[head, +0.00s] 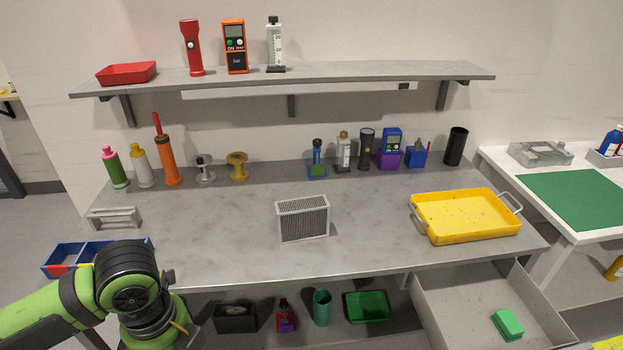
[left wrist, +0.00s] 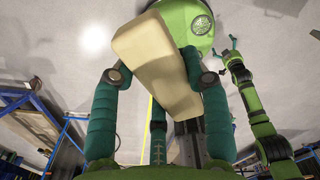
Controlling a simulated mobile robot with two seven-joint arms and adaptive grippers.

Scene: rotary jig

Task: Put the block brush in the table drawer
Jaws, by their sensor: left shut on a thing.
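My left gripper (left wrist: 155,85) is shut on a cream, oblong block (left wrist: 150,50), which I take to be the block brush; no bristles can be made out. The block lies tilted between the teal fingers in the left wrist view. In the head view my left arm comes in at the lower left, and its gripper and the block are not visible. The table drawer (head: 440,312) is pulled open at the lower right. A green block (head: 508,324) lies inside it. My right gripper (left wrist: 228,50) shows small in the left wrist view, its fingers apart and empty.
On the table (head: 230,215) stand a grey vented box (head: 302,218), a yellow tray (head: 465,216) and several bottles and tools along the back. A blue bin (head: 62,259) is at the left edge. Most of the drawer floor is clear. A shelf (head: 340,76) hangs above.

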